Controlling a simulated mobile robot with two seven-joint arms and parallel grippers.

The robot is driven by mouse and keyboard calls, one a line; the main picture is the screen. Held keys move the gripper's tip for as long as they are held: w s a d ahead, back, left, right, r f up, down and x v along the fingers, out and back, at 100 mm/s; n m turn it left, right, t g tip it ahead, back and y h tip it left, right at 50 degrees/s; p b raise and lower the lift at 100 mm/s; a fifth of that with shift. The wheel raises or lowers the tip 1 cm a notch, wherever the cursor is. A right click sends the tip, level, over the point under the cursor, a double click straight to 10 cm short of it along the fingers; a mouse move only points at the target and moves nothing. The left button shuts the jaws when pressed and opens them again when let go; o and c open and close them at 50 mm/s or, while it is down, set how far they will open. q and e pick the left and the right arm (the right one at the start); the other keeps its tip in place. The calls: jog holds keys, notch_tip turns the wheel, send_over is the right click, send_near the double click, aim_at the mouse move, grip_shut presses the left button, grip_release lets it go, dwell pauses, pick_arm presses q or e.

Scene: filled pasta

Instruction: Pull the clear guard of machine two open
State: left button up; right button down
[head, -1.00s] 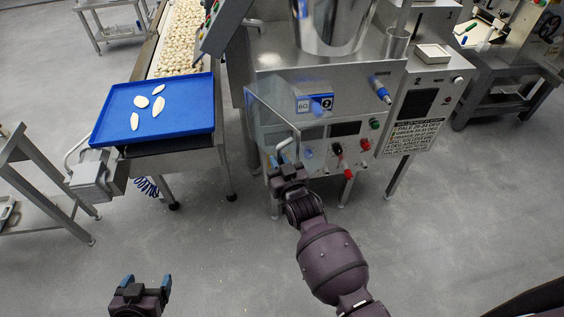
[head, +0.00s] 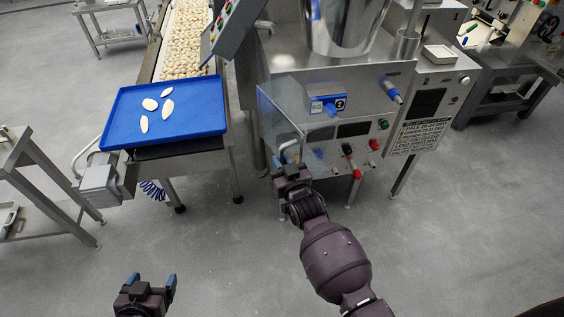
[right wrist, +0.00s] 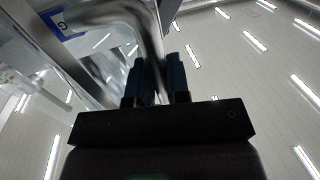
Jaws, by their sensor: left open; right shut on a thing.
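The clear guard (head: 276,118) of machine two (head: 354,112) is a see-through panel. It stands swung out at an angle from the left part of the steel front, which carries a blue label with a 2 (head: 327,104). My right gripper (head: 289,160) is shut on the guard's metal handle (head: 286,147). In the right wrist view the bent handle bar (right wrist: 152,42) runs between the two fingers (right wrist: 158,82). The gripper hides the handle's lower end. My left gripper (head: 149,284) is open and empty over the floor, low and left, away from the machine.
A blue tray (head: 185,118) with several pale pieces sits at the conveyor's end (head: 185,148), left of the guard. Red and black knobs (head: 350,160) and a blue-tipped fitting (head: 393,93) project from the machine front. The floor (head: 230,255) before the machine is clear.

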dwell(0.3)
jog(key=c, duration=1.1)
grip_release()
jog(key=shift+s, duration=0.1)
jog(key=v, duration=1)
jog(key=shift+s, duration=0.3)
jog(key=shift+d, duration=0.1)
jog(key=shift+c, duration=0.2)
